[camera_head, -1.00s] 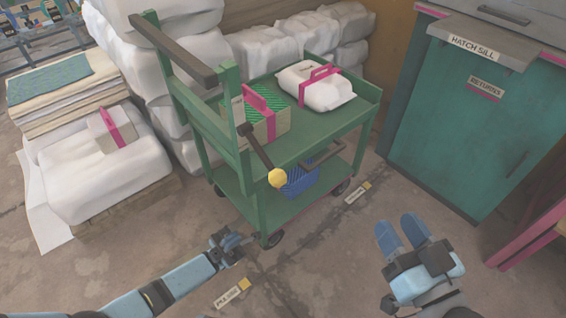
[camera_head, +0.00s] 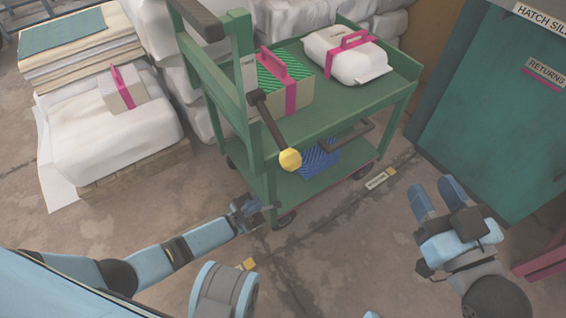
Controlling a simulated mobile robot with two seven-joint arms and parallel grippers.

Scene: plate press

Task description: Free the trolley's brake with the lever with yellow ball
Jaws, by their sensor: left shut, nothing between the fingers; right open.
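The green trolley (camera_head: 376,124) stands in the middle, with a dark push handle at its upper left. The brake lever (camera_head: 266,118) is a dark bar on the trolley's near side, slanting down to a yellow ball (camera_head: 290,160) at its lower end. My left gripper (camera_head: 272,208) is shut and empty, low beside the trolley's near leg, below the ball and apart from it; whether it touches the leg I cannot tell. My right gripper (camera_head: 432,197) is open and empty, right of the trolley and away from the lever.
A green striped box (camera_head: 298,90) and a white bundle (camera_head: 345,60) ride on the trolley's upper shelf, a blue item (camera_head: 318,158) on the lower. A teal hatch cabinet (camera_head: 490,110) stands right. Wrapped stacks (camera_head: 110,140) stand left.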

